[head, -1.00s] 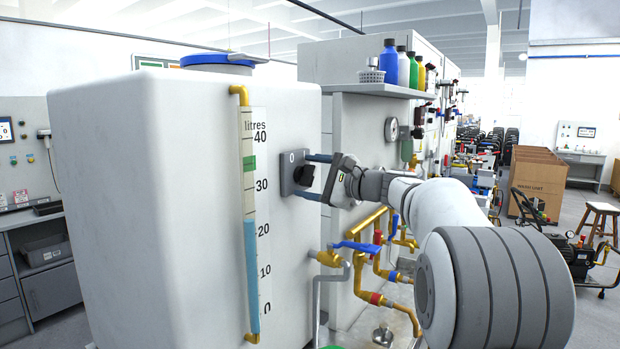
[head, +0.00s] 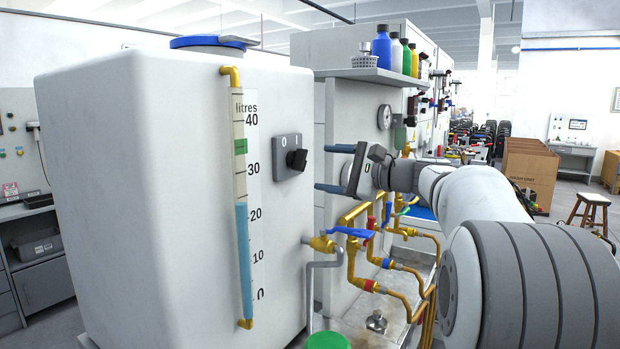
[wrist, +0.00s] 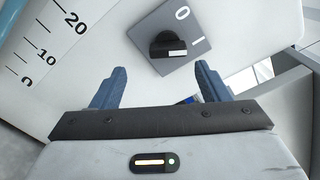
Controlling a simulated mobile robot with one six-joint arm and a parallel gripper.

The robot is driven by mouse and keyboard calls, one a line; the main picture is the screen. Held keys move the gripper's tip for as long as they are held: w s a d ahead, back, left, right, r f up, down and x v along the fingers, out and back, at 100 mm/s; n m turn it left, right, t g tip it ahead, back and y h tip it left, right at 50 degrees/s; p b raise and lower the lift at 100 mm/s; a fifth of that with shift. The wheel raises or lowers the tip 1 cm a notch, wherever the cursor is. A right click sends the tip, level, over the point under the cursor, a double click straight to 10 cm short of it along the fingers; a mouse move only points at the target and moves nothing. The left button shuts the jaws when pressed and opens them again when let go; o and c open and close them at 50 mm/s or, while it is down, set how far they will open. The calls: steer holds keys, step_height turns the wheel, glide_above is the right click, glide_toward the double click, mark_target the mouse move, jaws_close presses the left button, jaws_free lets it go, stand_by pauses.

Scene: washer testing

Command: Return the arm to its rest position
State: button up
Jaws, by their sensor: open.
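My gripper (head: 322,168) is open and empty, held clear of the tank's right side. Its two blue fingers point left, toward the grey switch plate (head: 288,157). The black rotary knob (head: 297,159) on that plate stands free of the fingers, with a visible gap. In the wrist view, my gripper (wrist: 158,82) shows both fingers spread wide, with the black knob (wrist: 168,46) beyond them and the 0 and I marks on its plate. My arm reaches in from the lower right.
The white tank (head: 130,180) fills the left, with a litre gauge (head: 242,200). Brass pipes with a blue-handled valve (head: 349,232) lie below my gripper. A shelf (head: 372,76) with several bottles hangs above. A cardboard box (head: 528,172) and a stool (head: 588,205) stand farther right.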

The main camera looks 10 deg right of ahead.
steer(key=s+a+f+n+g+h, duration=0.3)
steer(key=s+a+f, duration=0.2)
steer(key=s+f, duration=0.3)
steer(key=s+a+f+n+g+h, duration=0.25)
steer(key=s+a+f+g, duration=0.2)
steer(key=s+f, duration=0.4)
steer(key=s+d+f+n+g+h, duration=0.2)
steer(key=s+d+f+n+h, duration=0.2)
steer(key=s+f, duration=1.2)
steer(key=n+h, duration=0.3)
steer(key=n, duration=0.2)
steer(key=shift+d, duration=0.2)
steer(key=shift+n, duration=0.25)
